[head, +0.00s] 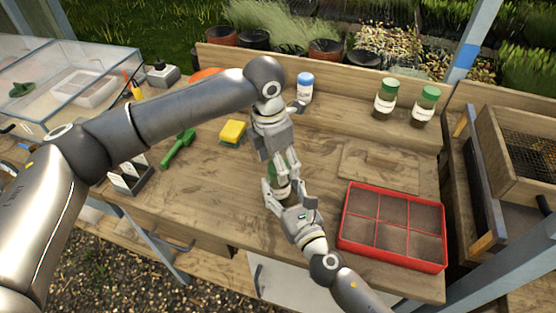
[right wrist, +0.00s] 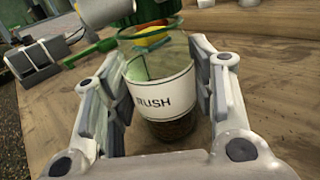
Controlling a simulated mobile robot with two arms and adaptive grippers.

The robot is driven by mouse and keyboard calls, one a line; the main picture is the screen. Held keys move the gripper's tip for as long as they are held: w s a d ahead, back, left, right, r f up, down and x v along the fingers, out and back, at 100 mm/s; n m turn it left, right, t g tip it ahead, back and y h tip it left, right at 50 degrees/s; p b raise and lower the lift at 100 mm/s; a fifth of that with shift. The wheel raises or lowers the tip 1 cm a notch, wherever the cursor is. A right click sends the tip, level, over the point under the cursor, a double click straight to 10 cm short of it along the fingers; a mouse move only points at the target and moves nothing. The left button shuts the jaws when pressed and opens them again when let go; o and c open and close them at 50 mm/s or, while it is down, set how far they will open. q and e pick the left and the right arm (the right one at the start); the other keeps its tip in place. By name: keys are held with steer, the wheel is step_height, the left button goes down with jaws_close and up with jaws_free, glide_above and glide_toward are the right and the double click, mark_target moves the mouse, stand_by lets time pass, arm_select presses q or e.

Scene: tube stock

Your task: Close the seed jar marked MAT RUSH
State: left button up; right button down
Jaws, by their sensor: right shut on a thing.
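The glass jar (right wrist: 165,75) has a white label reading RUSH, with the rest of the label hidden. Dark contents lie in its bottom. My right gripper (head: 280,196) is shut around the jar's sides and the jar stands upright on the bench; its fingers flank it in the right wrist view (right wrist: 165,100). My left gripper (head: 282,165) points down from above the jar. A green lid (right wrist: 155,10) shows at the left gripper's fingers, just above the jar's mouth. Whether the lid touches the rim is hard to tell.
A red seed tray (head: 345,240) lies right of the jar. Two green-lidded jars (head: 385,98) (head: 425,104) and a blue-capped bottle (head: 305,88) stand at the back. A yellow sponge (head: 233,131) and green trowel (head: 177,150) lie left. A wooden board (head: 380,168) lies right of centre.

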arm_select(q)
steer(key=shift+r, duration=2.2)
steer(key=shift+c, duration=0.4)
